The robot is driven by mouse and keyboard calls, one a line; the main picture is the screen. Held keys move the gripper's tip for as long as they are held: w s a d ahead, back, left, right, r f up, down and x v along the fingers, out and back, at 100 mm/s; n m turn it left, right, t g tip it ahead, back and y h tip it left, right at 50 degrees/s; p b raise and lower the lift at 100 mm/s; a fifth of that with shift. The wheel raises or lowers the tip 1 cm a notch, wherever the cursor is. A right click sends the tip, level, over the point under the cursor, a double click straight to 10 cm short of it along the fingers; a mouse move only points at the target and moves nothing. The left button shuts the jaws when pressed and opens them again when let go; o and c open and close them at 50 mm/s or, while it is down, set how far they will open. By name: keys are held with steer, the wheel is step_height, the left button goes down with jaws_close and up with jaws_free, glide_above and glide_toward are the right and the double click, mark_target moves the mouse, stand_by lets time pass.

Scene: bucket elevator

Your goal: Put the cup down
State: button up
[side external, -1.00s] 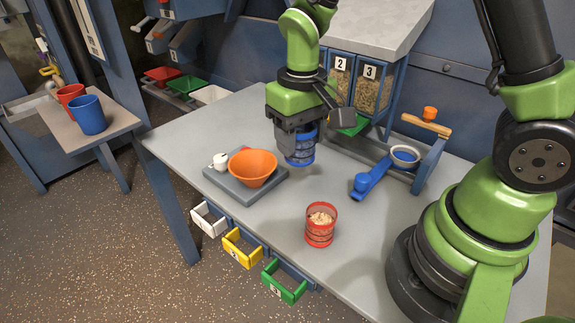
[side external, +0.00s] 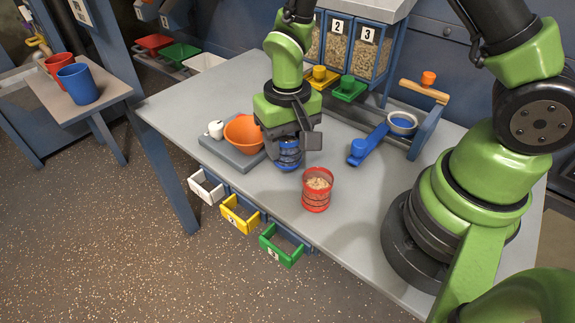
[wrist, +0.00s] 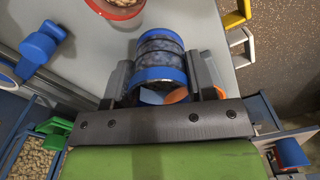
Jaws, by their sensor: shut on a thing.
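The cup in my gripper is blue with banded sides (side external: 289,155). It also shows in the wrist view (wrist: 160,60), held between the two dark fingers. My gripper (side external: 290,150) is shut on this cup, low over the grey table between the orange bowl and the red cup. I cannot tell whether the cup's base touches the table. The red cup (side external: 317,190), filled with pale pieces, stands upright on the table to the right of and nearer than my gripper. Its rim also shows at the top of the wrist view (wrist: 118,12).
An orange bowl (side external: 242,133) sits on a grey scale plate left of my gripper. A blue scoop-like piece (side external: 372,142) lies to the right. Numbered bins (side external: 368,55) stand behind. White, yellow and green drawers (side external: 281,244) stick out in front.

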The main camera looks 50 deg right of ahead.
steer(key=shift+f, duration=2.7)
steer(key=o, duration=0.9)
steer(key=shift+f, duration=0.15)
steer(key=shift+o, duration=0.2)
step_height(320, 180, up, 13)
step_height(320, 180, up, 10)
steer(key=f+t+y, duration=0.1)
steer(key=t, duration=0.2)
glide_above(287, 164)
steer(key=s+d, duration=0.2)
steer(key=d, duration=0.1)
steer(key=s+r+t+y, duration=0.1)
steer(key=s+r+t, duration=0.3)
steer(key=s+r, duration=0.3)
steer(key=s, duration=0.3)
steer(key=shift+d+n, duration=0.3)
steer(key=shift+d, duration=0.1)
